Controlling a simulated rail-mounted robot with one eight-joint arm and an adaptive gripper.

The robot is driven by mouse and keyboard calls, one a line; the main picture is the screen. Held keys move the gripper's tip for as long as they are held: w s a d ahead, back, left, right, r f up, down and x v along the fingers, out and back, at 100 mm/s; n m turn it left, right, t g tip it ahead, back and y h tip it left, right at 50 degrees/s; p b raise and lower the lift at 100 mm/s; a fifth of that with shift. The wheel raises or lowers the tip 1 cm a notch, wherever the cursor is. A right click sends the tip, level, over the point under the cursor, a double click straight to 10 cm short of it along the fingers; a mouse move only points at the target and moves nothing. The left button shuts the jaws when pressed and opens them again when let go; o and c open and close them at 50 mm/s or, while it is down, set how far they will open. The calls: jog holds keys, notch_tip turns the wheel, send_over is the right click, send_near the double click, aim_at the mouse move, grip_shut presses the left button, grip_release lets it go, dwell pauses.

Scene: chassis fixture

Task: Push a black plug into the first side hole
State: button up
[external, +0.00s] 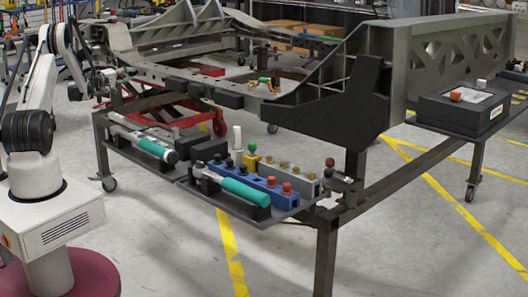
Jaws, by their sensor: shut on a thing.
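My gripper (112,88) is at the far end of my white arm, at the left end of the grey chassis frame (180,78). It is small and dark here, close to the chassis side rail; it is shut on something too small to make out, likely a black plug. Whether it touches the rail cannot be told. The first side hole cannot be made out. Black-topped pieces (251,148) stand among coloured plugs on the dark tray (262,222) below the chassis.
The tray also bears a blue block (262,190), a grey block (302,184) and a teal-handled tool (246,191). Another teal-handled tool (140,140) lies further left. A box (462,108) stands on a right shelf. A red cart (170,112) is beneath the chassis.

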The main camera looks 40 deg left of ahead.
jog(key=shift+w+d, duration=0.1)
jog(key=shift+w, duration=0.55)
jog(key=o, duration=0.9)
jog(key=shift+c, duration=0.2)
jog(key=s+a, duration=0.1)
jog(key=s, duration=0.8)
jog(key=shift+a, duration=0.25)
